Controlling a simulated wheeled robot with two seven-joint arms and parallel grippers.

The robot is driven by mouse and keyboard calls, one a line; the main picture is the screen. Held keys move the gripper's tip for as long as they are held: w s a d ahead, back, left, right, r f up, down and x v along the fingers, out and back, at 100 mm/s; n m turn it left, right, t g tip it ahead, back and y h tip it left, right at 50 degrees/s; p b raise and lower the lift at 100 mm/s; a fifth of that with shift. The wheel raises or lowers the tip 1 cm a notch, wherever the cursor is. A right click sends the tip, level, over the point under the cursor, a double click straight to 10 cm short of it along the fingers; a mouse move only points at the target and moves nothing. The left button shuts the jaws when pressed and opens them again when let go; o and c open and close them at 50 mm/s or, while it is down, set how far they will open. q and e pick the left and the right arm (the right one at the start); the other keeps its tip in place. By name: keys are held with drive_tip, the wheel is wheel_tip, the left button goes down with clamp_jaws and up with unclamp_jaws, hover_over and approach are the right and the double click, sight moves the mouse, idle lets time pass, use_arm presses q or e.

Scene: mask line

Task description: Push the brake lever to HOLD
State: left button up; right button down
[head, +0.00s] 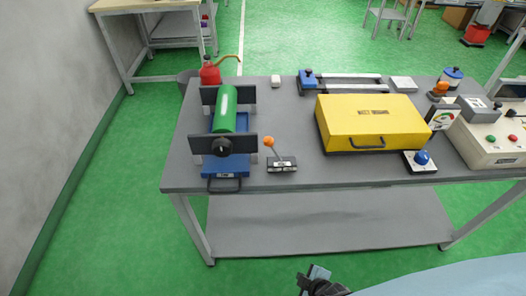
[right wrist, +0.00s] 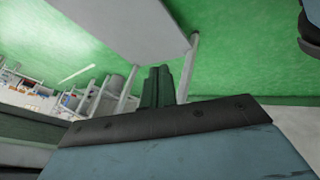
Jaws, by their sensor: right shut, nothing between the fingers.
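The brake lever (head: 270,146) has an orange knob on a thin grey stem. It leans up and to the left from its small base (head: 282,164), which bears a white label too small to read. The base sits near the front edge of the grey workbench (head: 300,178), just right of the green roller. My right gripper (head: 318,273) is low at the bottom of the head view, in front of the bench and well apart from the lever. In the right wrist view its dark fingers (right wrist: 158,86) are together and empty. My left gripper is not in view.
A green roller (head: 226,108) in a dark frame stands left of the lever. A yellow case (head: 370,120) lies to the right. A blue knob (head: 422,157) and a control box (head: 495,140) are at the right end. Bare bench top lies around the lever base.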

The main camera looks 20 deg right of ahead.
sight(274, 150)
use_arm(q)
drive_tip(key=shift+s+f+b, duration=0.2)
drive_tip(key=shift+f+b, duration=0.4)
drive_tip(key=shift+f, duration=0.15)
use_arm(e)
drive_tip(key=w+a+r+n+t+y, duration=0.1)
drive_tip(key=w+a+r+n+t, duration=0.1)
drive_tip(key=r, duration=0.9)
drive_tip(key=w+a+r+n+t+y, duration=0.1)
drive_tip(key=w+r+n+t, duration=0.3)
drive_tip(key=w+r, duration=0.5)
drive_tip(key=w+a+r+n+t, duration=0.2)
drive_tip(key=w+r+n, duration=0.4)
drive_tip(key=r, duration=0.7)
drive_tip(key=shift+w+a+n+t+y, duration=0.2)
drive_tip(key=shift+a+n+t+y, duration=0.2)
drive_tip(key=shift+t, duration=0.3)
drive_tip(key=w, duration=0.6)
drive_tip(key=w+d, duration=0.1)
drive_tip(key=w, duration=0.2)
drive_tip(key=shift+w+d+f+b, duration=0.1)
drive_tip(key=shift+w+f+b, duration=0.1)
drive_tip(key=shift+b, duration=0.15)
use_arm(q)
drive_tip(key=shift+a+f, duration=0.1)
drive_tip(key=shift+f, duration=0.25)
use_arm(e)
drive_tip(key=shift+d, duration=0.25)
